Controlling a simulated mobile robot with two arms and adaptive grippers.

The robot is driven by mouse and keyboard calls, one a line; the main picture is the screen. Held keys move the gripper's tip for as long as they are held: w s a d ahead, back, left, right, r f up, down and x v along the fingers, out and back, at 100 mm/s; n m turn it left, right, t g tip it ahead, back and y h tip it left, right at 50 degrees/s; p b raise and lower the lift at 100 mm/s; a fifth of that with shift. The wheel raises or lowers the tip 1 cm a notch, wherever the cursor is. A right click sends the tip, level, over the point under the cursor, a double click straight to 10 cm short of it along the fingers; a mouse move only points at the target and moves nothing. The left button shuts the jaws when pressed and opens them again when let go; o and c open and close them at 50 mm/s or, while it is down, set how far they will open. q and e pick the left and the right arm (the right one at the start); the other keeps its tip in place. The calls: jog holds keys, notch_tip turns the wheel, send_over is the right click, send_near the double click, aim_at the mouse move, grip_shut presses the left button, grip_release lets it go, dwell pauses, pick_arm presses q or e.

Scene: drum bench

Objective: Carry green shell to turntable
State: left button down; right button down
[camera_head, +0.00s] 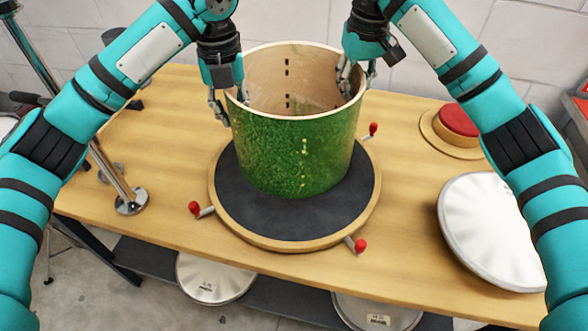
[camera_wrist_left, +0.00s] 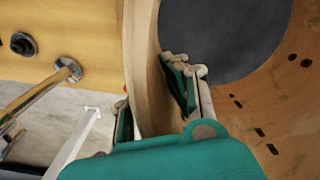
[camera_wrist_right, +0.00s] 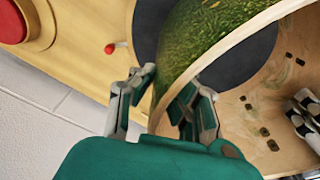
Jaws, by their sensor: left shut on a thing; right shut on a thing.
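The green shell (camera_head: 300,150) is an open wooden cylinder with a glittery green outside. In the head view it is upright over the dark round turntable (camera_head: 235,205), which has a wooden rim and red-knobbed pegs. I cannot tell whether its bottom edge touches the pad. My left gripper (camera_head: 230,105) is shut on the left side of the shell's rim, one finger inside and one outside; the shell wall (camera_wrist_left: 150,70) shows between its fingers. My right gripper (camera_head: 357,78) is shut on the right side of the rim, its fingers astride the wall (camera_wrist_right: 210,45).
A red round pad (camera_head: 458,119) on a wooden base sits at the back right of the bench. A silver drumhead (camera_head: 490,230) lies at the right. A chrome stand foot (camera_head: 130,203) is at the left. More drumheads (camera_head: 215,278) lie on the lower shelf.

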aim_at(235, 136)
pick_arm(q)
jog(key=shift+s, duration=0.1)
pick_arm(e)
jog(key=shift+w+d, duration=0.1)
jog(key=shift+d, duration=0.15)
